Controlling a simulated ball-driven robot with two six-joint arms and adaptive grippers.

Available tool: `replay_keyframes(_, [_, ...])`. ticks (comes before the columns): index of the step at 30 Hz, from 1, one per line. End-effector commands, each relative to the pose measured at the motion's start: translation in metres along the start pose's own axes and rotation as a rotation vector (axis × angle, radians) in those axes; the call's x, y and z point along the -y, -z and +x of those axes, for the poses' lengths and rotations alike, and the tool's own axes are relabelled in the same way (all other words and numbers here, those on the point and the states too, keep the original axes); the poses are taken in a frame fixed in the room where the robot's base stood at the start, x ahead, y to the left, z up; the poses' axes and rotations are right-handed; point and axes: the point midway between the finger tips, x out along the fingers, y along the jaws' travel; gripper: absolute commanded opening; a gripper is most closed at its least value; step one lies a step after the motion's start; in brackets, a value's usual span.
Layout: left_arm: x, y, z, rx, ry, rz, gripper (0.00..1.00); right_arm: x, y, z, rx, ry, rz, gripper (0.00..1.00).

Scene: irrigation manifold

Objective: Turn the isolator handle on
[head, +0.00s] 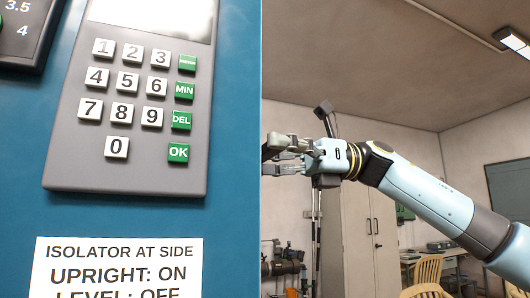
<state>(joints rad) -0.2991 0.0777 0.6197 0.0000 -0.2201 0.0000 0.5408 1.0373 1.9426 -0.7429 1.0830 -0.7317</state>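The isolator handle cannot be made out for certain in the head view; the side of the blue cabinet (235,120), where the label places it, is turned out of sight. The label (118,268) reads "ISOLATOR AT SIDE", "UPRIGHT: ON", and a partly cut-off "LEVEL: OFF". My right gripper (272,156) points left at the cabinet's right edge, its fingers apart with a gap between them. I see nothing clearly held. A dark block on a short stem (324,107) shows above the gripper; I cannot tell what it belongs to. My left gripper is not in view.
A grey keypad (128,100) with white and green buttons is on the cabinet front. A dark dial plate (25,30) is at top left. Behind my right arm are a pale locker (358,235), wooden chairs (428,272) and a table (425,256). Dark pipework (283,266) shows below the gripper.

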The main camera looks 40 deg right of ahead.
Motion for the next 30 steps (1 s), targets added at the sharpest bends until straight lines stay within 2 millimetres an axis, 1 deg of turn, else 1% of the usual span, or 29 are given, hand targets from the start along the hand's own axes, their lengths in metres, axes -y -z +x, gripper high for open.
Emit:
replay_keyframes(8, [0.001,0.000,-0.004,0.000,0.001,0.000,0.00,0.000,-0.001,0.000,0.001,0.001,0.165,0.59])
replay_keyframes(20, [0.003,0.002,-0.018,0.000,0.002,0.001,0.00,0.001,-0.002,0.000,0.002,0.002,0.538,0.59])
replay_keyframes(30, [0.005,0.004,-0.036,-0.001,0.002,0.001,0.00,0.001,-0.003,0.000,0.002,0.002,0.863,0.59])
